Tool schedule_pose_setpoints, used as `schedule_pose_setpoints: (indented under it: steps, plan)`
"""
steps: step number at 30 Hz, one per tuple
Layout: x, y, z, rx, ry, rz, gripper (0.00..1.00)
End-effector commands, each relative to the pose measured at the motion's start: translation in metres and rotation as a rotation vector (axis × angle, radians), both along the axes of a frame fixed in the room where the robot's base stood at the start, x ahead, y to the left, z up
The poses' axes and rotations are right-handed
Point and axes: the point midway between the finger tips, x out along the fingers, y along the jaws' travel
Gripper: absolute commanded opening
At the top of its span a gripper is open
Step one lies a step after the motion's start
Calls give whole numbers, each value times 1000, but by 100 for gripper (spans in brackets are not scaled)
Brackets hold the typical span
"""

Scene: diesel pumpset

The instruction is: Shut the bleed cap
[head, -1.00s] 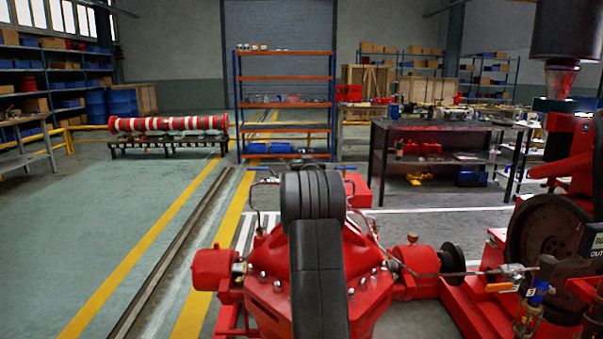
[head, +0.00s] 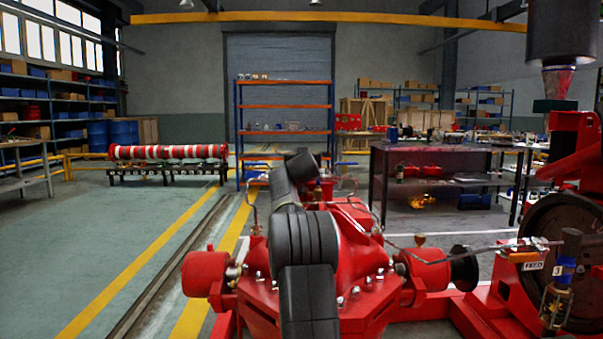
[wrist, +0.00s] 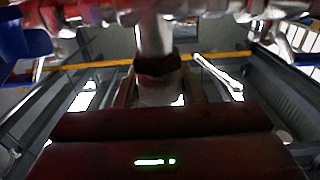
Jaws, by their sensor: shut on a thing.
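In the wrist view my gripper (wrist: 158,95) is shut on a pale round fitting with a dark faceted collar, which looks like the bleed cap (wrist: 158,66). The fitting stands between the fingers, in line with a pale metal stem above it. Whether the cap is open or closed cannot be told. In the head view my dark arm reaches forward over the red pump casing (head: 350,265) and hides the gripper and cap.
Thin metal pipes (head: 253,205) rise beside the casing. An orange-and-blue rack (head: 285,106) and a dark workbench (head: 440,160) stand behind.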

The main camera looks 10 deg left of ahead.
Motion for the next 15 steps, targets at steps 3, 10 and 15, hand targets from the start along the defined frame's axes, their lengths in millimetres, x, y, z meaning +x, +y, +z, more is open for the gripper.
schedule_pose_setpoints:
  steps: [3,10,15]
  plan:
    - [-2,-1,-7,0,8,-25,13]
    - [-2,-3,-8,1,19,-72,13]
    - [-2,-3,-9,1,23,-108,13]
